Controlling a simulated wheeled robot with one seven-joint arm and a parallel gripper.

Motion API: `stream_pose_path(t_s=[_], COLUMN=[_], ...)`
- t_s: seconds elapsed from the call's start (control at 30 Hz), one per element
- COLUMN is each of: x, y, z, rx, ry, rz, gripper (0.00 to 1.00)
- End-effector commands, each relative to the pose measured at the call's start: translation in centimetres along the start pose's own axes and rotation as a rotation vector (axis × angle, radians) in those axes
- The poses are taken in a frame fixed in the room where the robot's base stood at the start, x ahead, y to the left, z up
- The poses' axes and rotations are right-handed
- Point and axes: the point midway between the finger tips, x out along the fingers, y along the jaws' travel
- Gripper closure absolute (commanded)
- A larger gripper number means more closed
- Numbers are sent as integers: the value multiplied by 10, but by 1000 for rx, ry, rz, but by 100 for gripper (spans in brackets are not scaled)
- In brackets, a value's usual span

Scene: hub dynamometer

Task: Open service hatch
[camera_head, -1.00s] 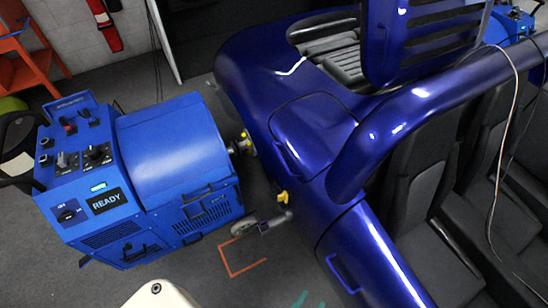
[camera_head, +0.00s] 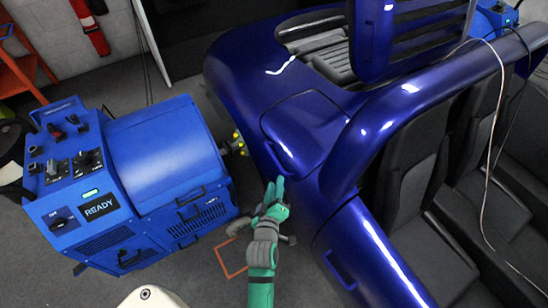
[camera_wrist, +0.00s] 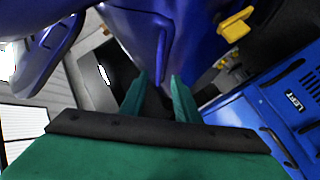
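A blue vehicle body fills the middle of the head view. A glossy blue panel (camera_head: 300,130) with a slim pull handle (camera_head: 278,161) at its lower left edge looks like the service hatch, and it lies closed and flush. My gripper (camera_head: 274,190) is a little below that handle, near the body side, with its fingers pointing up the picture. In the wrist view its two green fingers (camera_wrist: 158,80) are apart with nothing between them. A blue handle-like bar (camera_wrist: 162,48) shows just beyond the fingertips; I cannot tell whether they touch it.
A blue dynamometer unit (camera_head: 165,155) with a READY display stands at left, joined near a yellow-marked hub (camera_head: 238,142). A yellow lever (camera_wrist: 236,26) is right of the fingers in the wrist view. Another blue handle (camera_head: 340,270) is on the lower body. Black seats (camera_head: 415,205) are right.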

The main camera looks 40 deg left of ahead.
Motion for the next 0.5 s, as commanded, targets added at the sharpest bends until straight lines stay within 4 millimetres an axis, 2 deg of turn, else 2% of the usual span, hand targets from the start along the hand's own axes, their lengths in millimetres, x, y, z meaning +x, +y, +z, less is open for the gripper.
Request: stream_pose_path(t_s=[0.03,0.17,0.37,0.5], x=[9,21,36,56], y=[0,0,0,1], z=[-11,-25,-28,-29], rx=[-22,-62,-74,-73], ry=[11,20,20,21], rz=[-3,-9,-11,-9], gripper=[71,71,71,71])
